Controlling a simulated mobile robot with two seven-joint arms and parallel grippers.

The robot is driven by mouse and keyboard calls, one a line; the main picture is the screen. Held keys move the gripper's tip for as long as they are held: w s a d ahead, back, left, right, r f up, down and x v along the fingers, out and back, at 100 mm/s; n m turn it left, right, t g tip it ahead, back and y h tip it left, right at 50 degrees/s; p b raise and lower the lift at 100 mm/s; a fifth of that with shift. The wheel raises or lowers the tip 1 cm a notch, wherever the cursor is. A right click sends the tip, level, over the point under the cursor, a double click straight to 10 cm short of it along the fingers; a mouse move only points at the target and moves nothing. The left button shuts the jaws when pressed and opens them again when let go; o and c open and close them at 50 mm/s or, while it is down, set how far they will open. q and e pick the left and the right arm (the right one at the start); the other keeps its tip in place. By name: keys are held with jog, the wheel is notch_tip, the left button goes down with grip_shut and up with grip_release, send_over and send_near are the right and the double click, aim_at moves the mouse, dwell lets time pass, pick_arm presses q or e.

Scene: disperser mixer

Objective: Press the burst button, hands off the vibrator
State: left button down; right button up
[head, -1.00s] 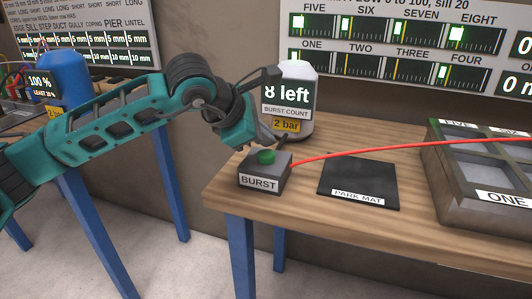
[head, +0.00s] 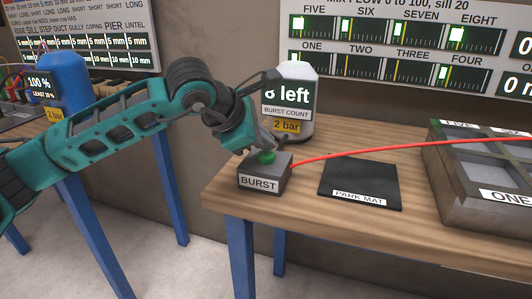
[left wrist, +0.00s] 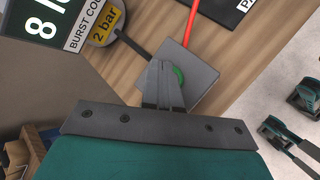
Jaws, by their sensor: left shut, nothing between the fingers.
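The burst button is a green cap (head: 266,157) on a grey box (head: 262,175) labelled BURST, near the left end of the wooden bench. My left gripper (head: 267,149) is shut and empty, pointing down at the cap. In the left wrist view its shut fingertips (left wrist: 163,68) overlap the green cap (left wrist: 179,76) and partly hide it. I cannot tell whether they touch or press it. The counter sign (head: 288,97) reads 8 left. I cannot make out a vibrator.
A pressure vessel with a 2 bar tag (head: 286,125) stands behind the box. A red hose (head: 400,147) runs from the box to the right. The dark park mat (head: 360,182) is bare. A compartmented grey mould (head: 470,190) stands at the right.

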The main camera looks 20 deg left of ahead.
aim_at(263, 155)
pick_arm(q)
jog(key=shift+f+b, duration=0.4)
jog(key=shift+r, duration=0.15)
dwell(0.5)
jog(key=shift+r+p, duration=0.5)
jog(key=shift+r, duration=0.35)
jog(key=shift+r+p, duration=1.45)
jog(key=shift+r, duration=1.15)
jog(key=shift+f, duration=0.1)
